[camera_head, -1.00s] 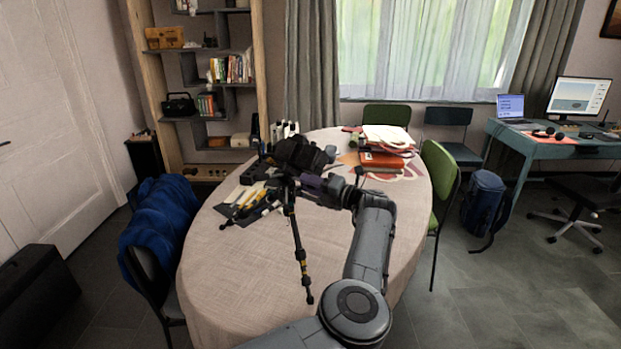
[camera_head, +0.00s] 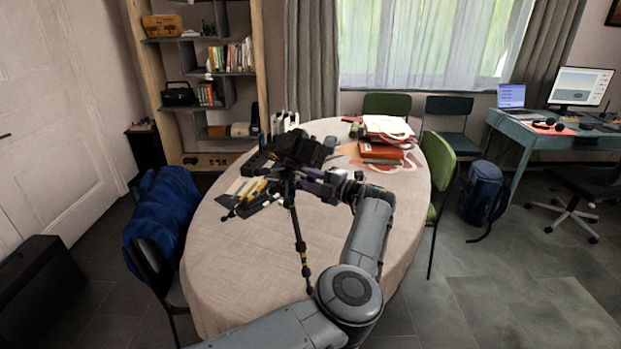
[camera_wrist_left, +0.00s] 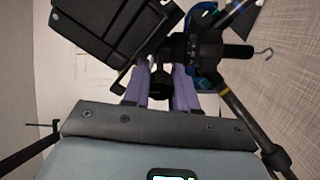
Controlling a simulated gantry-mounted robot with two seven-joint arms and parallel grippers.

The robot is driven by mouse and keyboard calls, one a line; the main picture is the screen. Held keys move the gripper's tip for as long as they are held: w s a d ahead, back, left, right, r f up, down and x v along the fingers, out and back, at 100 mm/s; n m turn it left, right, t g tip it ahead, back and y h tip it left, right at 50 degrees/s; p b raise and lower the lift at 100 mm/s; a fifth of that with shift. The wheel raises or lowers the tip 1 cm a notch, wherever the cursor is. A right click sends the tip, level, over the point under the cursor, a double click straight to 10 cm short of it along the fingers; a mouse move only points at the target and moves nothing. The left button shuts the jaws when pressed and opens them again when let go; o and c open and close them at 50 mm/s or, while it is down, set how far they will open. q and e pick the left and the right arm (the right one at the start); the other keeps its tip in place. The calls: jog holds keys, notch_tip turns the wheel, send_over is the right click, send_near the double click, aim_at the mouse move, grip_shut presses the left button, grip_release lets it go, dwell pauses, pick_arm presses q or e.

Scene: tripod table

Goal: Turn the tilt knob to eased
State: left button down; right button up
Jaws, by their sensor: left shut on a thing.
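A black tripod (camera_head: 300,240) stands on the round table, with a dark camera (camera_head: 303,148) on its head. The camera's black body (camera_wrist_left: 110,38) fills the upper left of the left wrist view. My left gripper (camera_head: 312,181) reaches the tripod head from the right, just below the camera. In the left wrist view its purple fingers (camera_wrist_left: 160,78) are shut on a small black part between them, which looks like the tilt knob (camera_wrist_left: 159,90). The knob's far end and any marking on it are hidden. My right gripper is not in view.
The cloth-covered table (camera_head: 240,270) is bare at the front. Pens and a dark tool (camera_head: 250,190) lie left of the tripod. Books and papers (camera_head: 385,140) are stacked at the back right. A chair with a blue jacket (camera_head: 160,215) stands at the left.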

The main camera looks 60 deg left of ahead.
pick_arm(q)
jog(key=c, duration=1.2)
grip_release()
jog(key=shift+o, duration=0.2)
jog(key=p+v, duration=0.1)
jog(key=v, duration=1)
